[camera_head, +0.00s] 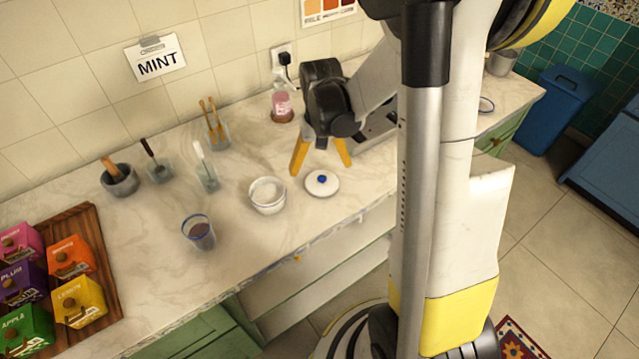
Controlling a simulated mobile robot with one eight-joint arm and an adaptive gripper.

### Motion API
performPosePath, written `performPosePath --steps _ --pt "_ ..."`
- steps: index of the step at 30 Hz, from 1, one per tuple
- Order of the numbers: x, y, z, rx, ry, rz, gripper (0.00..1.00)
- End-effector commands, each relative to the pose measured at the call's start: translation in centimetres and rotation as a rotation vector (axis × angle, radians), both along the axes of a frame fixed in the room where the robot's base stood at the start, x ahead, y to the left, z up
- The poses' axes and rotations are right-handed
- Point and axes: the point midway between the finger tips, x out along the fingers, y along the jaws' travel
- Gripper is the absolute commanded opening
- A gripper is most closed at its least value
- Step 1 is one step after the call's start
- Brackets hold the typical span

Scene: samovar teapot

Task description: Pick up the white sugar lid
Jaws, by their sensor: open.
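The white sugar lid (321,186) lies on the marble counter near its front edge. It is a round white disc with a blue knob on top. My gripper (321,162) is open above and just behind the lid, its two yellow-orange fingers pointing down and spread apart. Nothing is between the fingers, and they appear apart from the lid. A white bowl (267,195) with pale contents stands open just left of the lid.
A glass with dark contents (199,233) stands left of the bowl. Glasses with utensils (206,170), a mortar (119,181) and a pink jar (282,105) stand farther back. Tea boxes (79,301) sit on a wooden board (107,262) at left. Counter is clear between bowl and front edge.

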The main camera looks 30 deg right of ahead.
Motion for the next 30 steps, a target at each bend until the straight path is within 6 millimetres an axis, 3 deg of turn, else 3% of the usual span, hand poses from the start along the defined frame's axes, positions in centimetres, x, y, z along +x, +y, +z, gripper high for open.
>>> performPosePath --steps 7,15,22,27,30 --pt "-0.1 -0.1 -2.0 0.0 -0.001 0.0 1.0" --pt "-0.3 -0.4 -5.9 0.0 -0.001 0.001 1.0" --pt "-0.3 -0.4 -5.8 0.0 -0.001 0.001 1.0" --pt "-0.3 -0.4 -5.8 0.0 -0.001 0.001 0.49" --pt "-0.3 -0.4 -5.8 0.0 -0.001 0.001 0.48"
